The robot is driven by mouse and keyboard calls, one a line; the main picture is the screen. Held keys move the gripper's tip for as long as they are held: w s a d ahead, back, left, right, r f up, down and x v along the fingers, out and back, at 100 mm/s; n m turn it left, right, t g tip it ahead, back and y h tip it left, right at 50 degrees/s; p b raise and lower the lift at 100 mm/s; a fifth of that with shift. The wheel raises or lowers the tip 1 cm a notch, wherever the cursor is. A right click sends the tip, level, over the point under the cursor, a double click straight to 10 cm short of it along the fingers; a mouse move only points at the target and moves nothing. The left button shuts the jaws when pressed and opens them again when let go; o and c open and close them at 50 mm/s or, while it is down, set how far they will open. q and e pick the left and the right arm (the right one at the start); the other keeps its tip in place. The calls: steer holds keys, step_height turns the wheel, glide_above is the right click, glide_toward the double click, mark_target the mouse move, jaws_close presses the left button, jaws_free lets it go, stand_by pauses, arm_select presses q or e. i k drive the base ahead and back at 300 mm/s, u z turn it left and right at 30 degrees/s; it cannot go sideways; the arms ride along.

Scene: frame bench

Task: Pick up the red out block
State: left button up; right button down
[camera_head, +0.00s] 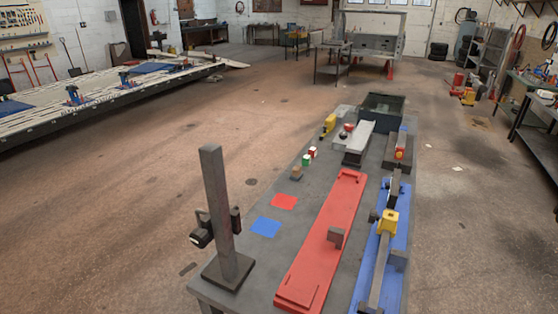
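No gripper of mine shows in this view. On the bench top (262,195) a row of small blocks stands left of the long red plate (338,215). The farthest is a small red and white block (312,152). A green and white block (306,160) stands just nearer, and a tan and grey block (296,173) nearer still. The red and white block is upright and nothing holds it. No lettering is readable, so I cannot confirm which piece is called the red out block. A flat red square (285,202) and a flat blue square (266,227) lie nearer on the bench.
A grey post (217,205) on a square base stands at the near left. A blue fixture (365,285) with a yellow part (390,222) runs along the right. A dark bin (382,108) and a yellow item (329,124) are at the far end. Open floor surrounds the bench.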

mark_target(312, 151)
steer(key=u, duration=1.95)
steer(key=i, duration=3.15)
steer(key=z, duration=2.95)
steer(key=i, duration=5.25)
